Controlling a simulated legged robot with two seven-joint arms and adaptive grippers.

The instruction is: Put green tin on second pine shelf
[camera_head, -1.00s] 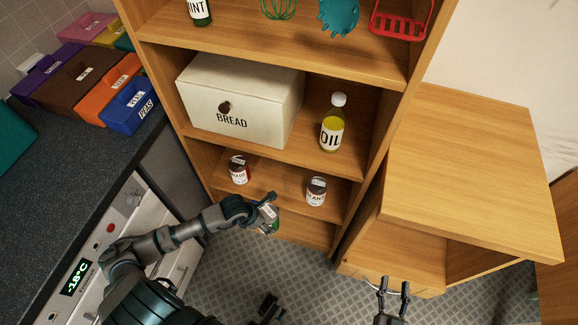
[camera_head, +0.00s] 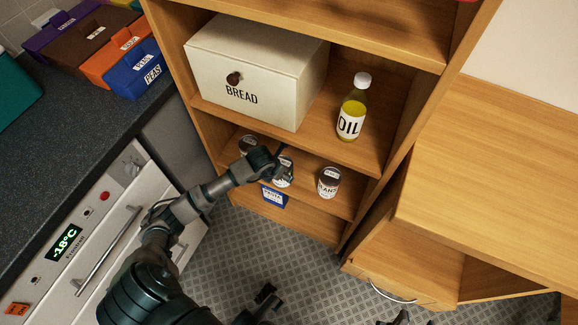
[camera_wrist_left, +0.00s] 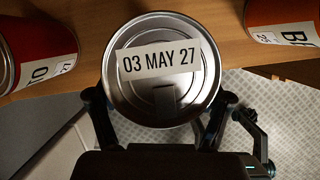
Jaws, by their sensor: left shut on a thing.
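My left gripper (camera_head: 284,166) is shut on the green tin (camera_head: 282,180), at the front of the pine shelf (camera_head: 308,193) that bears two other tins. In the left wrist view, the tin's silver end, marked "03 MAY 27" (camera_wrist_left: 160,68), sits between the fingers (camera_wrist_left: 157,130). The tin overlaps the shelf's front edge (camera_wrist_left: 225,48) in that view. I cannot tell whether it touches the shelf. My arm partly hides it in the head view. Only a tip of my right gripper (camera_head: 398,318) shows at the bottom edge, so its opening is unclear.
A tin (camera_head: 249,144) stands to the left and another tin (camera_head: 329,182) to the right of the held one. A blue pasta box (camera_head: 273,197) is on the shelf below. The bread box (camera_head: 255,75) and oil bottle (camera_head: 352,108) stand on the shelf above.

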